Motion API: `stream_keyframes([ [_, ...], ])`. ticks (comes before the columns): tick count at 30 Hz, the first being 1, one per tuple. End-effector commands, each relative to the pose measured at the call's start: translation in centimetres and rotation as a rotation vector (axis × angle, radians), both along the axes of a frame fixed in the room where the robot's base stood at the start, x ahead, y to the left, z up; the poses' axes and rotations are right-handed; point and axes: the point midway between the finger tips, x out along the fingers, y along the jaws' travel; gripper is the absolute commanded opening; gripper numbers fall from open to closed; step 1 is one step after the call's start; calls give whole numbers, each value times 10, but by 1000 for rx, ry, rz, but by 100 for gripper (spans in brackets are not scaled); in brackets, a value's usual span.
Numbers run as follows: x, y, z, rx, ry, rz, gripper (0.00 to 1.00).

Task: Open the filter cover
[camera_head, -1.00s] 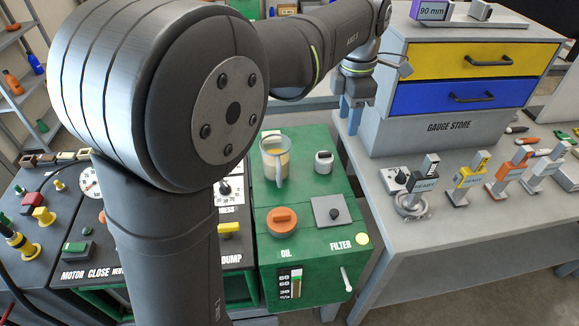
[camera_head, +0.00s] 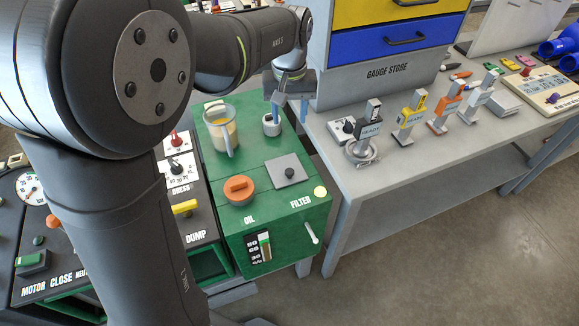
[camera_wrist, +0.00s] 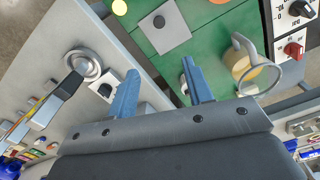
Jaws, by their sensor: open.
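The filter cover (camera_head: 289,170) is a flat grey square plate with a small black knob. It lies on the green cart top (camera_head: 262,150) behind the FILTER label. It also shows at the top of the wrist view (camera_wrist: 163,25), lying flat and beyond my fingertips. My gripper (camera_head: 284,112) is open, its blue fingers pointing down near the cart's back right edge, behind the cover and apart from it. In the wrist view my gripper (camera_wrist: 157,70) has nothing clasped between its spread fingers.
A small white cylinder (camera_head: 271,126) stands close to my fingers. A clear jug (camera_head: 222,130) and an orange oil cap (camera_head: 239,190) stand left of the cover. The gauge store (camera_head: 385,70) and a bench with several gauges are on the right.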

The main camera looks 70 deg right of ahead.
Motion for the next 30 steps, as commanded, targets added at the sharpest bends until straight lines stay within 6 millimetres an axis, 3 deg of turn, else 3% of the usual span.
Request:
stream_keyframes([
  [7, -3, 6, -19, 1, 0, -374, 47],
  [17, -3, 7, -41, 3, 1, -470, 47],
  [30, -3, 8, -135, 6, 2, -467, 47],
])
